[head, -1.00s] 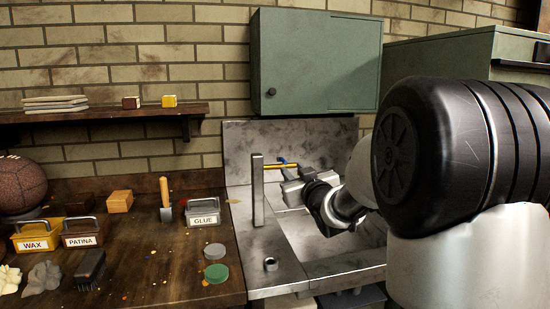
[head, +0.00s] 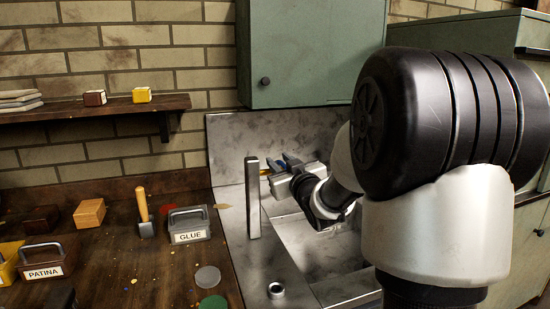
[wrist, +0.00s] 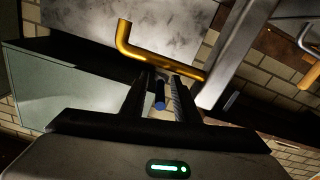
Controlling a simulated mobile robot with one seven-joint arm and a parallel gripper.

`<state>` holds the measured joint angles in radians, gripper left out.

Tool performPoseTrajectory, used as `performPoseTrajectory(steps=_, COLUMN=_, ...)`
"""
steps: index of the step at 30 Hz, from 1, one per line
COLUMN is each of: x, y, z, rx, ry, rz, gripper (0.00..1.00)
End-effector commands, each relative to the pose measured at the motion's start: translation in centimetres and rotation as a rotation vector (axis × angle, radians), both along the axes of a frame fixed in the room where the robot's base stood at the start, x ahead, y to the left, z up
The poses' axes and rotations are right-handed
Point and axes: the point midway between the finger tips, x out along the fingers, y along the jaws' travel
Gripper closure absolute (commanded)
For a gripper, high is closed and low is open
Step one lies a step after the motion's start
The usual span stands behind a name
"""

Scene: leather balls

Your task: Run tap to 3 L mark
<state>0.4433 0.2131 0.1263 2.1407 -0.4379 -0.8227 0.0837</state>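The tap has an upright metal post (head: 252,198) at the sink's left edge. Its bent brass spout (wrist: 150,50) crosses the upper middle of the wrist view, just beyond my fingertips. My gripper (head: 280,166) is at the height of the post's top, right beside it. In the wrist view my two fingers (wrist: 162,80) stand apart. A dark stick with a blue end (wrist: 160,100), which looks like the tap's lever, lies between them with a gap on each side. The sink basin (head: 335,287) is partly hidden behind my arm. I see no litre mark and no running water.
A small metal ring (head: 276,290) stands on the sink's front left ledge. On the wooden bench left are a GLUE box (head: 188,225), a wooden-handled tool (head: 143,207) and a PATINA box (head: 42,262). A green cabinet (head: 310,60) hangs above the sink.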

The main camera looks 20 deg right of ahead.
Motion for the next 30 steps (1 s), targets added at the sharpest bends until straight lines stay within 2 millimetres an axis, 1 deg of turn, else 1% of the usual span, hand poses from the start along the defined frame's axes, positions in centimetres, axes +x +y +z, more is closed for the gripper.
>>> performPoseTrajectory(steps=9, x=-0.04, y=-0.03, z=-0.04, rx=0.000, ry=0.000, rz=0.000, gripper=0.72)
performPoseTrajectory(steps=14, x=-0.04, y=-0.03, z=-0.03, rx=0.000, ry=0.000, rz=0.000, gripper=0.99)
performPoseTrajectory(steps=15, x=-0.04, y=-0.03, z=-0.03, rx=0.000, ry=0.000, rz=0.000, gripper=1.00)
performPoseTrajectory(steps=30, x=-0.03, y=-0.13, z=0.07, rx=0.000, ry=0.000, rz=0.030, gripper=1.00)
